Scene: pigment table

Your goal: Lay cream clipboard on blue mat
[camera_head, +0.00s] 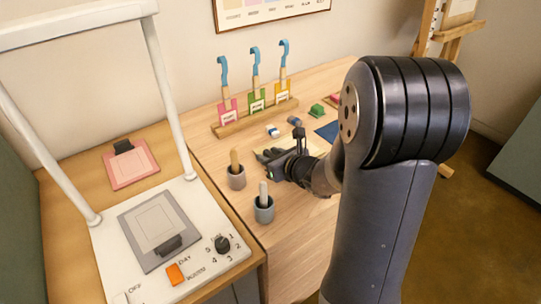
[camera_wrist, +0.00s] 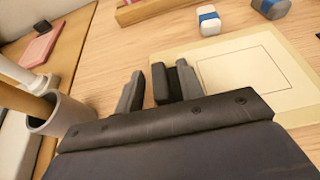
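The cream clipboard (camera_wrist: 212,72) lies flat on the wooden table in the wrist view, with a pale sheet outlined in black. In the head view only a sliver of it (camera_head: 263,157) shows beside my gripper. My gripper (camera_wrist: 160,88) is at its left edge, low over the table. Its fingers stand apart, with a dark block, seemingly the clipboard's clip (camera_wrist: 160,84), between them. A gap shows on the left finger's side. The blue mat (camera_head: 327,131) lies further back to the right in the head view, partly hidden by my arm.
Two grey pots (camera_head: 236,180) (camera_head: 264,212) with upright tools stand close to the left of my gripper. Small blocks (camera_head: 272,131) (camera_head: 294,120) lie behind the clipboard. A rack of coloured scrapers (camera_head: 254,118) stands at the back. A white copy stand (camera_head: 215,255) is at left.

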